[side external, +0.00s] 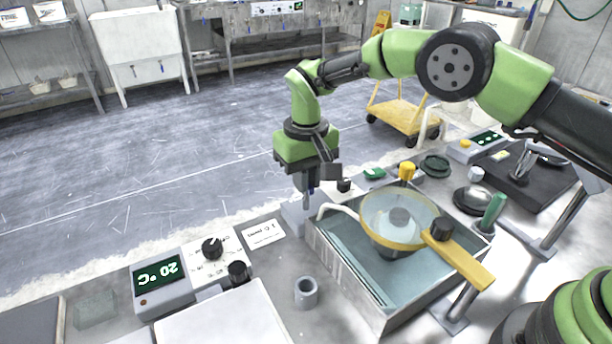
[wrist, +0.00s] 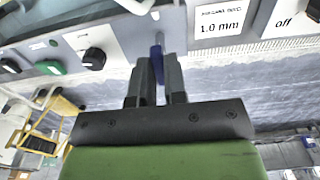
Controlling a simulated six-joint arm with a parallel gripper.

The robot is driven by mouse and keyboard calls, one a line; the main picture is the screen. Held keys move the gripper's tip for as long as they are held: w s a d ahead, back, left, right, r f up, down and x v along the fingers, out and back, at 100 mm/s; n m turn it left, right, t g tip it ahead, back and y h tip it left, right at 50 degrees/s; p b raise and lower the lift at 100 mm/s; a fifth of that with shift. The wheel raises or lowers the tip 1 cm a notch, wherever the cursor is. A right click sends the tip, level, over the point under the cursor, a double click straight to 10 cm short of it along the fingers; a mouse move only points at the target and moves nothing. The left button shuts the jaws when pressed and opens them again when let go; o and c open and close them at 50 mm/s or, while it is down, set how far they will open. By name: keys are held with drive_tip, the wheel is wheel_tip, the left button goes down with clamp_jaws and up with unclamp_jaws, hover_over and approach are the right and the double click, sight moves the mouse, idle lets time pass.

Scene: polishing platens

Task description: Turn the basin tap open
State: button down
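The basin (side external: 345,262) is a grey metal box with water-coloured inside, on the bench at centre right. The tap has a white curved spout (side external: 338,209) reaching over the basin's left rear rim, and a pale body behind it. Its blue lever (wrist: 157,62) stands between my fingers in the wrist view. My gripper (side external: 308,196) points down over the tap in the side view; it also shows in the wrist view (wrist: 159,78). The contact itself is partly hidden.
A yellow-rimmed clear bowl (side external: 398,218) with a yellow bar (side external: 460,262) sits over the basin. A yellow knob (side external: 407,171) and dark discs are right of my gripper.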

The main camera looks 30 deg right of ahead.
drive_tip(key=shift+n, duration=0.3)
drive_tip(key=n, duration=0.3)
drive_tip(key=shift+n, duration=0.3)
drive_tip(key=n, duration=0.4)
drive_tip(key=shift+n, duration=0.3)
drive_tip(key=n, duration=0.3)
drive_tip(key=shift+n, duration=2.2)
drive_tip(key=shift+a, duration=0.1)
drive_tip(key=c, duration=1.2)
unclamp_jaws()
drive_tip(key=shift+o, duration=0.2)
